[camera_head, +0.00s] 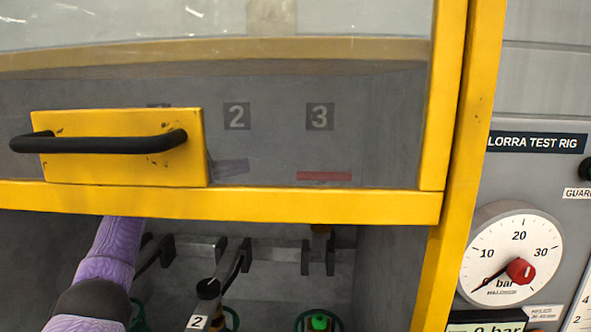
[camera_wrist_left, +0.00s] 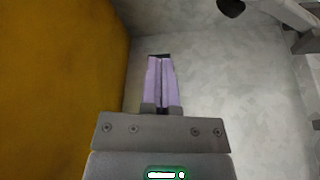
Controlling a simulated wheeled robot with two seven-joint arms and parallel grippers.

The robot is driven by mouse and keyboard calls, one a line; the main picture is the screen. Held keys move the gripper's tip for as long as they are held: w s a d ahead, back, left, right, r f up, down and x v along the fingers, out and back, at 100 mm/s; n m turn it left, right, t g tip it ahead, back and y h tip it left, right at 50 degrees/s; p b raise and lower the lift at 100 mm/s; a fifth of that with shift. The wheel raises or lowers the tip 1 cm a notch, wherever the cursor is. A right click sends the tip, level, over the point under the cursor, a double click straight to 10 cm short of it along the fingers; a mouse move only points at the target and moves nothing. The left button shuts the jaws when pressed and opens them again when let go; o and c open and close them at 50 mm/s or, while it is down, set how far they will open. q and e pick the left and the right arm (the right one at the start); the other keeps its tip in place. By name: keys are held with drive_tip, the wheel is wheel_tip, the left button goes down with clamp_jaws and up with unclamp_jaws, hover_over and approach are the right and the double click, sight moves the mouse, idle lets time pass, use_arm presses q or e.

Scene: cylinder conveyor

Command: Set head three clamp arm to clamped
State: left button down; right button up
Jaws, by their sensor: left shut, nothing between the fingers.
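The head three clamp arm (camera_head: 318,258) is in the head view below the "3" plate (camera_head: 320,117), on a grey rail. It seems raised, its top partly hidden behind the yellow guard's lower bar. A green-topped part (camera_head: 319,322) sits below it. My left arm, in a purple sleeve, reaches under the guard at lower left, and its fingertips are hidden there. In the left wrist view my left gripper (camera_wrist_left: 160,58) is shut and empty, facing a bare grey wall, apart from any clamp. My right gripper is not in view.
The yellow guard (camera_head: 300,206) with a black handle (camera_head: 100,143) spans the opening. The head two clamp arm (camera_head: 208,289) angles toward me, between my left arm and head three. A pressure gauge (camera_head: 511,262) is at right. Yellow framing (camera_wrist_left: 60,90) is close left in the wrist view.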

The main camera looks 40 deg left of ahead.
use_arm(q)
drive_tip(key=r+p+x, duration=0.1)
drive_tip(key=p+x, duration=0.3)
drive_tip(key=x, duration=0.6)
drive_tip(key=shift+s+d+f+b, duration=0.7)
drive_tip(key=shift+s+d+f, duration=0.4)
drive_tip(key=shift+s+d, duration=0.2)
